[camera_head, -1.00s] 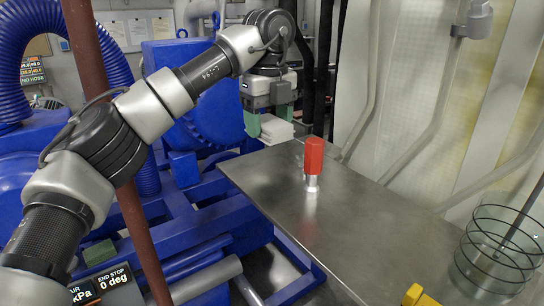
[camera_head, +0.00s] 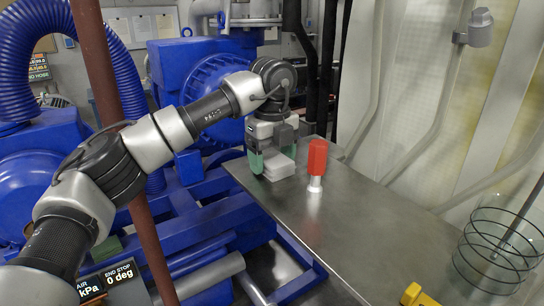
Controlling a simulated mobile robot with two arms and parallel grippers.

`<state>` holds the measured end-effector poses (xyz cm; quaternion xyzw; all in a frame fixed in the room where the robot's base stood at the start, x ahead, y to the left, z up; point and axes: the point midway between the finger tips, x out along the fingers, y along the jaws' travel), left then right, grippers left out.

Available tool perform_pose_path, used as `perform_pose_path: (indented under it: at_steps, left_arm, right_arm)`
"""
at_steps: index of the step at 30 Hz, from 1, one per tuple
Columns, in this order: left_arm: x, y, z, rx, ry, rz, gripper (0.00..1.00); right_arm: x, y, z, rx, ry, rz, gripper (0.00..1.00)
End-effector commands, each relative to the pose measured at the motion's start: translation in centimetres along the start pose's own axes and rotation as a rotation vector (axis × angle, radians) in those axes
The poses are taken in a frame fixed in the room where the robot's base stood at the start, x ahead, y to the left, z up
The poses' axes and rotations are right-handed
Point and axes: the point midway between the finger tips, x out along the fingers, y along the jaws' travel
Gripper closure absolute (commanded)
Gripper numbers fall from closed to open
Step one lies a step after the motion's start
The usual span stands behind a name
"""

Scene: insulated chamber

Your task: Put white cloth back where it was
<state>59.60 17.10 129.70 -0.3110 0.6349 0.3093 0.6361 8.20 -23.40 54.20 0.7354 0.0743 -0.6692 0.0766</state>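The white cloth (camera_head: 279,169) is a small folded stack at the far left end of the metal table (camera_head: 345,227). My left gripper (camera_head: 268,163) points down over it, with its green fingertips low at the cloth's sides. One fingertip shows at the cloth's left, and the other is partly behind the cloth. The gripper appears closed around the cloth, at or just above the table top; I cannot tell whether they touch. My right gripper is not in view.
A red-handled tool (camera_head: 316,160) stands upright on the table just right of the cloth. A dark wire coil (camera_head: 497,247) and a yellow object (camera_head: 418,296) are at the near right. Blue machinery (camera_head: 205,80) lies left of the table. The table's middle is clear.

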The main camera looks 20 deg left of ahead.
Motion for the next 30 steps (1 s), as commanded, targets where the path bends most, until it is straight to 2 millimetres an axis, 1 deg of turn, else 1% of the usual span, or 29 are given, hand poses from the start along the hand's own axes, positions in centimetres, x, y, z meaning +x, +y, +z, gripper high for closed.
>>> perform_pose_path:
  at_steps: [1,3,10,13,15,17,22,24,27,30]
  left_arm:
    - [0.0,0.0,0.0,0.000,0.000,0.000,0.22]
    - [0.0,0.0,0.0,0.000,0.000,0.000,0.11]
    - [-0.1,0.0,0.0,0.000,0.000,0.000,0.11]
    - [-0.6,0.0,0.0,0.000,0.000,-0.001,0.11]
    - [-1.0,-0.1,0.0,0.000,-0.001,-0.003,0.11]
    - [-1.9,-0.1,0.0,0.000,-0.001,-0.004,0.11]
    - [-5.4,-0.1,-0.1,0.000,-0.002,-0.004,0.11]
    - [-7.3,-0.1,0.0,-0.003,-0.004,-0.004,0.11]
    - [-9.4,-0.1,0.0,-0.002,-0.004,-0.002,0.11]
    - [-11.0,0.0,0.0,-0.002,-0.003,-0.002,0.11]
  right_arm:
    - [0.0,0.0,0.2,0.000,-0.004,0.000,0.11]
    - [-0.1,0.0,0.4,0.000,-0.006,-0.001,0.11]
    - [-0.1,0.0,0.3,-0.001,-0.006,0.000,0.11]
    - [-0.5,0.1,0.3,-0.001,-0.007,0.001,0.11]
    - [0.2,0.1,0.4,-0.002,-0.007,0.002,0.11]
    - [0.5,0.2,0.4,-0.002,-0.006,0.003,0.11]
    - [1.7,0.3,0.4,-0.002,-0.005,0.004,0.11]
    - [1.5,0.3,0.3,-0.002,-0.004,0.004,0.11]
    - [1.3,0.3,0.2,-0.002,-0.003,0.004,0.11]
    - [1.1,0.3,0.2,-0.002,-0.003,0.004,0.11]
